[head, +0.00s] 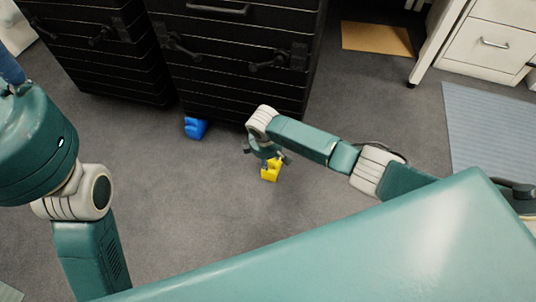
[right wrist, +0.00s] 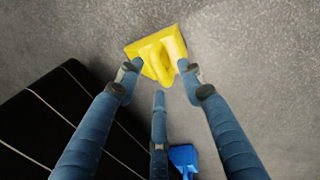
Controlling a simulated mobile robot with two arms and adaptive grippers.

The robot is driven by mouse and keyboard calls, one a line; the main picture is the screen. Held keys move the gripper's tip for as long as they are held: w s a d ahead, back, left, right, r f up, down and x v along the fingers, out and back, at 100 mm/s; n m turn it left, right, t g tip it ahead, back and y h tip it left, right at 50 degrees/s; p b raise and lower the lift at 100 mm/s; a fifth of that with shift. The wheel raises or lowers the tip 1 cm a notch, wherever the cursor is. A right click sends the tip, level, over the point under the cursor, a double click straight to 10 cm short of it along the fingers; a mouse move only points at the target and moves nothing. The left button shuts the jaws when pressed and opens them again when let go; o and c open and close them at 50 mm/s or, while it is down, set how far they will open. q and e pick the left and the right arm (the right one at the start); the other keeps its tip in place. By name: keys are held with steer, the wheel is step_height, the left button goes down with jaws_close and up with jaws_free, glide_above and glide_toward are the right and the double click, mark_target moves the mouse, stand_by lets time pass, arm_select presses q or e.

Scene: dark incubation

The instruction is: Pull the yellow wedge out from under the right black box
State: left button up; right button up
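The yellow wedge (head: 270,172) lies on the carpet in front of the right black box (head: 235,75), clear of its front edge. My right gripper (head: 266,156) is just above the wedge. In the right wrist view, the wedge (right wrist: 155,50) shows at the fingertips of my right gripper (right wrist: 160,72). The fingers are spread with a tip near either side of the wedge's raised part; I cannot tell if they touch it. The box shows at the lower left there (right wrist: 60,120).
A blue wedge (head: 195,128) sits at the front left bottom corner of the right black box. Another black box (head: 95,45) stands to its left. A white drawer cabinet (head: 490,45) is at the upper right.

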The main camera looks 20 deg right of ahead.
step_height(320, 180, up, 12)
steer(key=s+a, duration=0.1)
steer(key=s, duration=0.1)
steer(key=shift+f, duration=0.25)
steer(key=shift+a, duration=0.15)
